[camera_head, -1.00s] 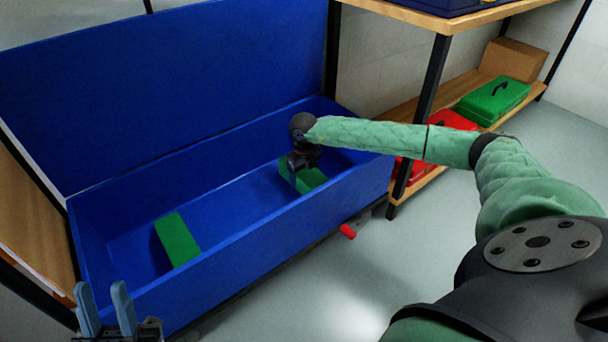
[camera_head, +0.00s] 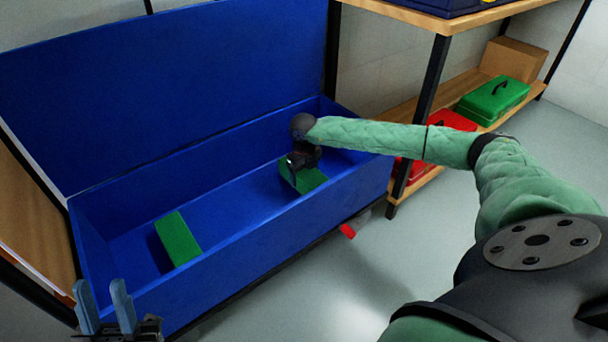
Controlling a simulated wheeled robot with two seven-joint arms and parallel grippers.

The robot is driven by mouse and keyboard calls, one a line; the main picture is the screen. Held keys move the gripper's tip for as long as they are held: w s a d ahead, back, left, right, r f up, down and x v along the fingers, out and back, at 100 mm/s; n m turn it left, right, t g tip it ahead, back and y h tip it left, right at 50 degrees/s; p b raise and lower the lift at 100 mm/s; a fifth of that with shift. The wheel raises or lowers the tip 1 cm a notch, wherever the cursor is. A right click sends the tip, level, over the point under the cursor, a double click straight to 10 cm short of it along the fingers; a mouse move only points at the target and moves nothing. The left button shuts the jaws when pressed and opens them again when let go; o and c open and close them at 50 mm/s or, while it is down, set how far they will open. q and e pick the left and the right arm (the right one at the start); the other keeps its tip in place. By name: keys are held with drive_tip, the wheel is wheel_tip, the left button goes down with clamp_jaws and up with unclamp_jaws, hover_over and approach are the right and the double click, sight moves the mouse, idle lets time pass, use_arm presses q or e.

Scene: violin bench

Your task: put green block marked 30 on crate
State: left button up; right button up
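One green block (camera_head: 178,238) lies on the floor of the blue open-lidded box (camera_head: 228,252), toward its left. A second green block (camera_head: 314,180) is in the box's right part, partly hidden by my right gripper (camera_head: 293,174). No marking 30 is readable on either block. My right gripper reaches in from above, at the second block; whether its fingers are shut on it I cannot tell. My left gripper (camera_head: 104,303) is at the bottom left, its two blue fingers apart and empty, just in front of the box. I cannot make out a separate crate.
The box's raised lid (camera_head: 160,90) stands behind it. A shelf (camera_head: 450,98) at the right holds a green case (camera_head: 493,100), red cases (camera_head: 452,121) and a cardboard box (camera_head: 514,60).

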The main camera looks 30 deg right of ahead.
drive_tip(key=shift+f, duration=0.2)
idle(0.6)
drive_tip(key=o, duration=1.1)
drive_tip(key=shift+c, duration=0.2)
